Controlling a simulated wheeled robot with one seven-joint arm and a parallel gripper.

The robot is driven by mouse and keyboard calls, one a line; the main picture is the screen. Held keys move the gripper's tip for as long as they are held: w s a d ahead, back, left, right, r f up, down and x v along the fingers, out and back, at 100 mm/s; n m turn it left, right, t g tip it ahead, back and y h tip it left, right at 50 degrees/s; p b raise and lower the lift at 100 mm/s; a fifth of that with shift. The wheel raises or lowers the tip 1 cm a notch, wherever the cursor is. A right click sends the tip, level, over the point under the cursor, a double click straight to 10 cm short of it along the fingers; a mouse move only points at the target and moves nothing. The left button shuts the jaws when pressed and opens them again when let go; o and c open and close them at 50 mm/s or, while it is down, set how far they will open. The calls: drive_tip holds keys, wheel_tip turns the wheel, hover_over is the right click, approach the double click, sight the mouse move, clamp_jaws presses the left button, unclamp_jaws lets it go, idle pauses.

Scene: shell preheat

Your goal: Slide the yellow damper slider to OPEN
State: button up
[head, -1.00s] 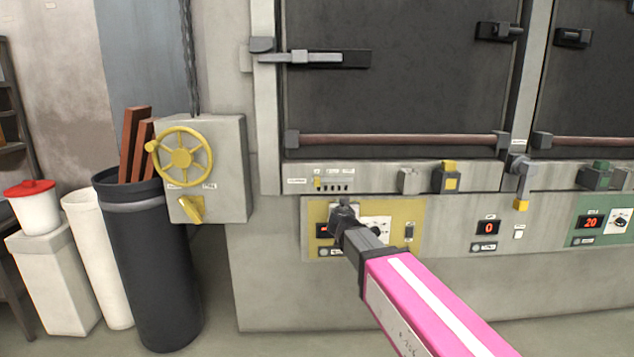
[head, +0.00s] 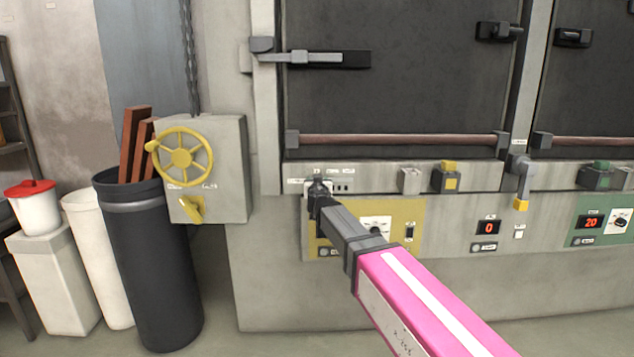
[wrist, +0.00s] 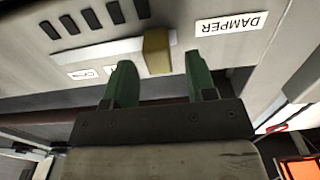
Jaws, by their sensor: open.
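The yellow damper slider (wrist: 157,52) is a small block on the grey panel, close to the upside-down DAMPER label (wrist: 230,24) in the wrist view. My gripper (wrist: 159,62) is open, with one green finger on each side of the slider. Small gaps show between the fingers and the block, so it is not gripped. In the head view my gripper (head: 318,186) is at the left end of the strip below the oven door and hides the slider. Small white position labels (wrist: 88,73) lie beside the slider, too blurred to read.
A row of dark slots (wrist: 83,22) lies beside the slider. The yellow control panel (head: 405,215) is just below, partly covered by my arm. A grey box with a yellow handwheel (head: 182,160) stands to the left. Knobs (head: 446,178) sit farther right.

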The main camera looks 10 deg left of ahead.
drive_tip(key=shift+x, duration=1.3)
clamp_jaws()
drive_tip(key=w+d, duration=0.1)
drive_tip(key=d, duration=0.3)
drive_tip(key=w+d, duration=0.1)
drive_tip(key=d, duration=0.3)
drive_tip(key=w+d, duration=0.1)
drive_tip(key=d, duration=0.3)
drive_tip(key=shift+w, duration=0.25)
unclamp_jaws()
drive_tip(key=shift+d, duration=0.1)
drive_tip(key=shift+s, duration=0.15)
approach(350, 177)
drive_tip(key=v, duration=0.3)
drive_tip(key=shift+s, duration=0.3)
